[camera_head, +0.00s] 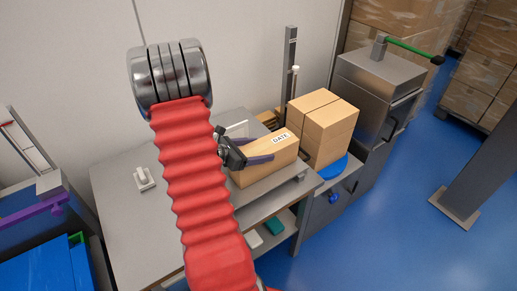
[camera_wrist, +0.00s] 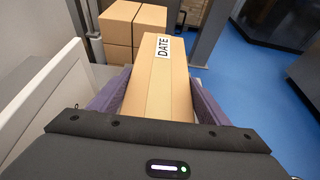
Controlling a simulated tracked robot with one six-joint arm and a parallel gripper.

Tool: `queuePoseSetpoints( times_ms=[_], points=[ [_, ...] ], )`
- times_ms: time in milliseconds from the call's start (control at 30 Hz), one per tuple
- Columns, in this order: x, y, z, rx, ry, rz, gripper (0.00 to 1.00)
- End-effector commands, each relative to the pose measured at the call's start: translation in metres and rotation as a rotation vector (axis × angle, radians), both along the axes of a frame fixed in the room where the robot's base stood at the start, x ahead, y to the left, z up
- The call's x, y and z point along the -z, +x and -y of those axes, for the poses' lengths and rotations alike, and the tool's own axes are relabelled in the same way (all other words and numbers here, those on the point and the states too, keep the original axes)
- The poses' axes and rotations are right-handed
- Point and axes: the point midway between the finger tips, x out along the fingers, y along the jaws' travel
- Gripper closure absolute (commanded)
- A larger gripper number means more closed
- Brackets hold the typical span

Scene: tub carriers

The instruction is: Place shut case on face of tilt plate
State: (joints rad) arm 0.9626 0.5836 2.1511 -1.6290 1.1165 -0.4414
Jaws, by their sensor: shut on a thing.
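The shut case (camera_head: 264,174) is a light brown carton with a white DATE label on its top near the far end. My gripper (camera_head: 256,159) is shut on it, with a purple finger along each side. In the wrist view the case (camera_wrist: 161,85) lies lengthwise between the fingers, its flaps closed. It is over the right part of the grey bench; whether it touches the top, I cannot tell. A round blue plate (camera_head: 334,169) shows its rim under stacked cartons right of the case. I cannot tell whether this is the tilt plate; no tilted face shows clearly.
The stacked cartons (camera_head: 322,128) stand close beyond the case, with a grey post (camera_head: 290,62) behind. A grey metal cabinet (camera_head: 376,90) stands to the right. The bench (camera_head: 130,205) is mostly clear at left, apart from a small white fixture (camera_head: 144,178). Blue floor is open at right.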

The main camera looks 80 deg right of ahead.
Motion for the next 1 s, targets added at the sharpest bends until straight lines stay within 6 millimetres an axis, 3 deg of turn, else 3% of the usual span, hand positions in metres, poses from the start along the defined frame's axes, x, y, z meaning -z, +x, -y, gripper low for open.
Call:
queuePoseSetpoints(
  times_ms=[33,67,100,333,667,1000],
  points=[
    [-0.001,0.0,0.001,0.0,-0.004,-0.001,0.92],
    [0.001,0.0,0.0,0.0,0.0,0.0,0.29],
    [0.001,0.0,0.0,0.0,0.0,0.0,0.26],
    [0.001,0.0,0.0,0.0,0.0,0.0,0.11],
    [-0.001,0.001,-0.001,-0.001,0.0,0.0,0.11],
    [-0.016,0.026,-0.028,-0.002,-0.001,0.002,0.11]
  ],
)
